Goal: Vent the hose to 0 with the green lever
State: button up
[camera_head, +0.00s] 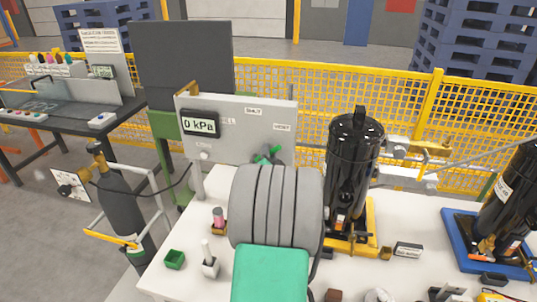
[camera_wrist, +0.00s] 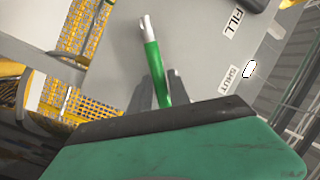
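The green lever shows in the wrist view (camera_wrist: 152,65) as a green rod with a bare metal end. It runs between the two grey fingers of my gripper (camera_wrist: 160,88). The fingers stand apart, with narrow gaps seeming to show beside the rod. The lever's lower part is hidden behind my green-and-black wrist body. In the head view, green parts of the lever (camera_head: 268,155) show on the grey panel (camera_head: 245,145), below the SHUT and right-hand labels. My arm hides the gripper there.
A black cylinder on a yellow base (camera_head: 352,165) stands right of the panel; another on a blue base (camera_head: 450,225) is at far right. The white table (camera_head: 190,235) holds small parts in front. A yellow mesh fence (camera_head: 300,90) runs behind. A grey bottle (camera_head: 122,210) stands left.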

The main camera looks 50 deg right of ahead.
grip_shut()
dwell(1.0)
